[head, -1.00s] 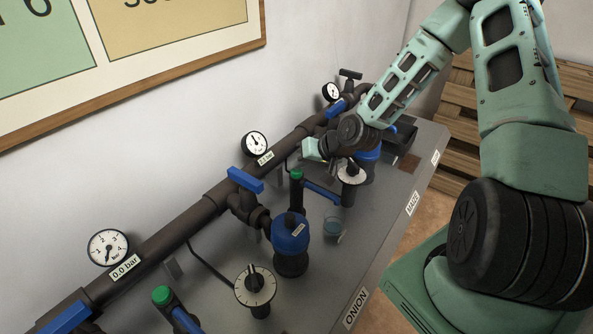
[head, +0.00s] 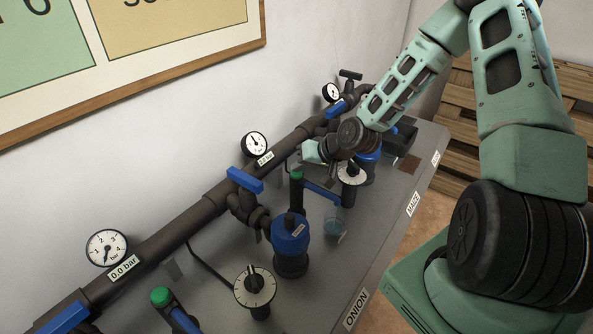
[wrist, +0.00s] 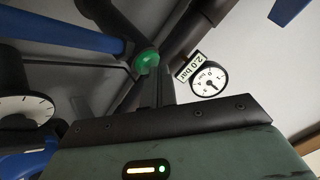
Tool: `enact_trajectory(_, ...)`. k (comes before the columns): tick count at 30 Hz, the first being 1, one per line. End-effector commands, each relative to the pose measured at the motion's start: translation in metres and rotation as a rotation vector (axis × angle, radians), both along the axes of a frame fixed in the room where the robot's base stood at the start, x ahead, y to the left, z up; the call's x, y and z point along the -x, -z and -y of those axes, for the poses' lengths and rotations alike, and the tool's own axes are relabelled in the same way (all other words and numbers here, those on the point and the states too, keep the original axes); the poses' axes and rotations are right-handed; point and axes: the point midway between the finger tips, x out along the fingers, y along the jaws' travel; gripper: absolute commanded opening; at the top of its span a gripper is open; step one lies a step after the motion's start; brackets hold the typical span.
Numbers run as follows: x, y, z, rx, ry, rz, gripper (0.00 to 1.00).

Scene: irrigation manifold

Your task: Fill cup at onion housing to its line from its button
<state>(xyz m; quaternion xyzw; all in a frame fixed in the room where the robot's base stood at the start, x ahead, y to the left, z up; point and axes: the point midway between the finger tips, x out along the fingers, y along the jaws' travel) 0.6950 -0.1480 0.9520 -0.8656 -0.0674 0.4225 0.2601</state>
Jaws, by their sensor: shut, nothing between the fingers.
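The cup (head: 334,225) is small and clear, with bluish water in it, and stands on the bench right of the blue onion housing (head: 290,236). The level against its line is too small to read. A green button (head: 297,176) tops the dark post behind the housing, and a blue spout (head: 322,193) runs from it toward the cup. My gripper (head: 304,164) is shut and empty, beside the button. In the wrist view the dark fingers (wrist: 158,88) reach up close to the green button (wrist: 147,60); contact cannot be told.
A dark pipe with blue valve handles (head: 245,179) runs along the wall. One gauge (wrist: 208,80) is labelled 2.0 bar; another (head: 107,248) is labelled 0.0 bar. A dial (head: 255,286) and another green button (head: 160,297) stand in front. The bench's right front is clear.

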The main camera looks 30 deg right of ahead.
Motion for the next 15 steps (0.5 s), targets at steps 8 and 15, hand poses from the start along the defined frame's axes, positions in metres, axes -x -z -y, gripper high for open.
enact_trajectory(8,0.000,-0.014,0.000,0.000,-0.001,-0.001,0.00)
enact_trajectory(15,0.000,-0.019,0.000,0.000,-0.001,-0.001,0.00)
